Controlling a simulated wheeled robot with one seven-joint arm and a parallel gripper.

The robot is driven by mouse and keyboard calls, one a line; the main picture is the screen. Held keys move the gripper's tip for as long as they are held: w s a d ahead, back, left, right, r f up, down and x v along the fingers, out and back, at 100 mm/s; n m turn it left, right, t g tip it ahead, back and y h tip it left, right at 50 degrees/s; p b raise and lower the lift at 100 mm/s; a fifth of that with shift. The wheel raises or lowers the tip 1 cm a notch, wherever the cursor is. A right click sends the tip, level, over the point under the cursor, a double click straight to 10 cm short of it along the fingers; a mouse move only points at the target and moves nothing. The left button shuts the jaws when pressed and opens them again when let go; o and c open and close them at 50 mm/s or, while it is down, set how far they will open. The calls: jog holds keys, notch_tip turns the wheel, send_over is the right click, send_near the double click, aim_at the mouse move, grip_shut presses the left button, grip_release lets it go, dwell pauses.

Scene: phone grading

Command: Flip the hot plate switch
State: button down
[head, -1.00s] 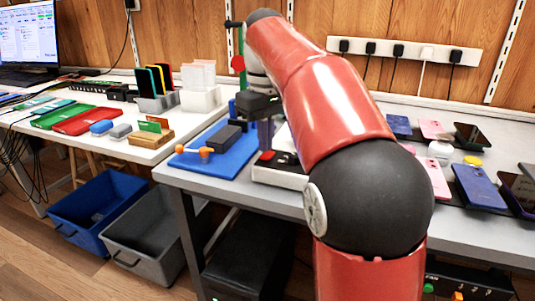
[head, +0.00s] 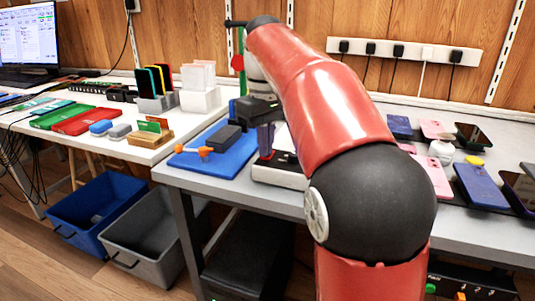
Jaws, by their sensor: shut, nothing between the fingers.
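The hot plate (head: 279,177) is a low box with a pale front, near the left end of the grey bench. Its dark top panel is partly behind my arm. A small red switch (head: 267,157) sits on the panel's left part and is mostly covered. My gripper (head: 266,150) points down with its fingers shut and empty, with the tips at or just above the switch. I cannot tell whether they touch it, nor which way the switch is set.
A blue mat (head: 240,160) with a dark block (head: 223,139) and an orange-handled tool (head: 192,150) lies left of the hot plate. Several phones lie on the bench to the right. A blue bin (head: 95,212) and a grey bin (head: 160,240) stand on the floor.

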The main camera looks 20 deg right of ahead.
jog(key=shift+f, duration=0.15)
notch_tip(320, 180, up, 5)
jog(key=p, duration=0.5)
jog(key=shift+r, duration=1)
jog(key=s+f+m+t, duration=0.4)
jog(key=s+f, duration=1.3)
jog(key=s, duration=0.5)
jog(key=shift+f+m+t, duration=0.15)
jog(key=shift+m+t, duration=0.25)
jog(key=shift+t, duration=0.4)
